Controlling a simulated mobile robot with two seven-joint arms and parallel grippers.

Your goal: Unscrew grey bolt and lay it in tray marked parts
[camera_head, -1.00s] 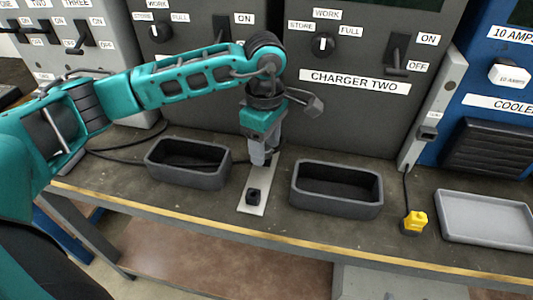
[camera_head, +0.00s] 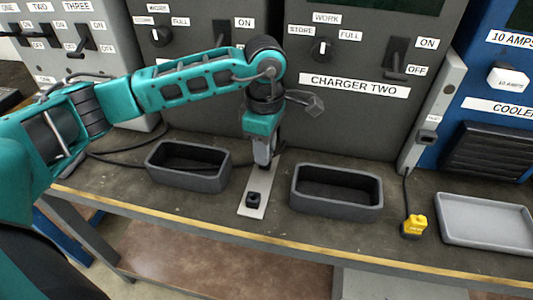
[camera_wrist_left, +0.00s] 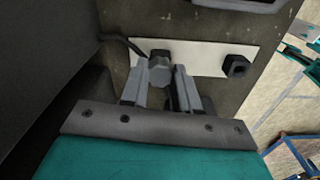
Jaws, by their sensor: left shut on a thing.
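The grey bolt (camera_wrist_left: 160,69) shows its hexagonal head between the two fingers of my left gripper (camera_wrist_left: 160,84) in the left wrist view. The gripper is shut on it, over the white strip (camera_wrist_left: 205,58). In the head view my left gripper (camera_head: 264,162) points down at the far end of the strip (camera_head: 247,210) and hides the bolt. I cannot tell whether the bolt's shank is still in the strip. A light grey shallow tray (camera_head: 487,246) lies at the far right; no parts mark is readable on it. My right gripper is not in view.
A black bolt or nut (camera_head: 254,199) stands on the strip's near end. Dark bins stand left (camera_head: 187,179) and right (camera_head: 336,207) of the strip. The charger panel (camera_head: 350,115) rises close behind.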

